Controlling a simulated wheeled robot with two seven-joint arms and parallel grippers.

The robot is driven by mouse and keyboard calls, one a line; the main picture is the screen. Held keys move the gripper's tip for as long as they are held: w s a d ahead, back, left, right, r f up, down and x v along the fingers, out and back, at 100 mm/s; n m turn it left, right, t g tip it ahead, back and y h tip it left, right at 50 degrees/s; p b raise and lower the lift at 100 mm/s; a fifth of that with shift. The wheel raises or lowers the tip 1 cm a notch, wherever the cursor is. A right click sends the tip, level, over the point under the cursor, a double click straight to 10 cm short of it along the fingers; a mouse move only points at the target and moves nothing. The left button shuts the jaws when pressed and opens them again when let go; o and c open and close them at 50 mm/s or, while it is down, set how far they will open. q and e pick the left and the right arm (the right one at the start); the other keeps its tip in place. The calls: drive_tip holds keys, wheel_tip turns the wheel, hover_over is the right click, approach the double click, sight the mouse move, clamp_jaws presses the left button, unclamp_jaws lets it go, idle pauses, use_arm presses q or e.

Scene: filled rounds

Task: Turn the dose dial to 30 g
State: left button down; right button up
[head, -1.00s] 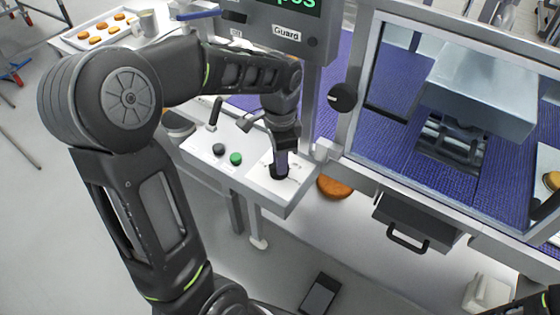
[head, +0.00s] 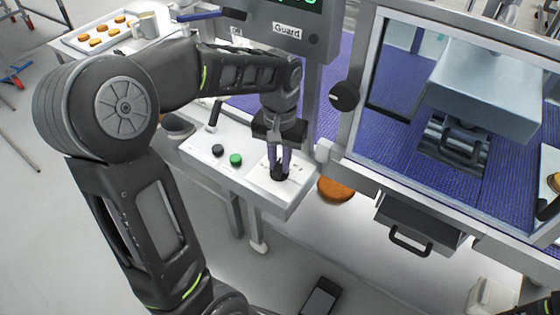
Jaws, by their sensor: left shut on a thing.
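The dose dial (head: 279,174) is a small black knob on the white control panel (head: 240,184), near its right end. My left gripper (head: 279,170) points down from above and is shut on the dial, one finger on each side. The dial's scale is partly hidden by the fingers, and its marks are too small to read.
A green button (head: 236,160), a dark button (head: 218,151) and a black lever (head: 215,114) stand left of the dial. A guard window (head: 372,60) covers the blue belt (head: 395,145). A brown round (head: 335,189) lies right of the panel. A black drawer (head: 420,222) sits below.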

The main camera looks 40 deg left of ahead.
sight(279, 165)
use_arm(q)
drive_tip(key=shift+n, duration=1.6)
drive_tip(key=shift+a, duration=0.1)
drive_tip(key=c, duration=1.3)
unclamp_jaws()
wheel_tip(279, 165, up, 8)
drive_tip(key=shift+f+b, duration=0.1)
drive_tip(key=shift+b, duration=0.25)
drive_tip(key=shift+s, duration=0.1)
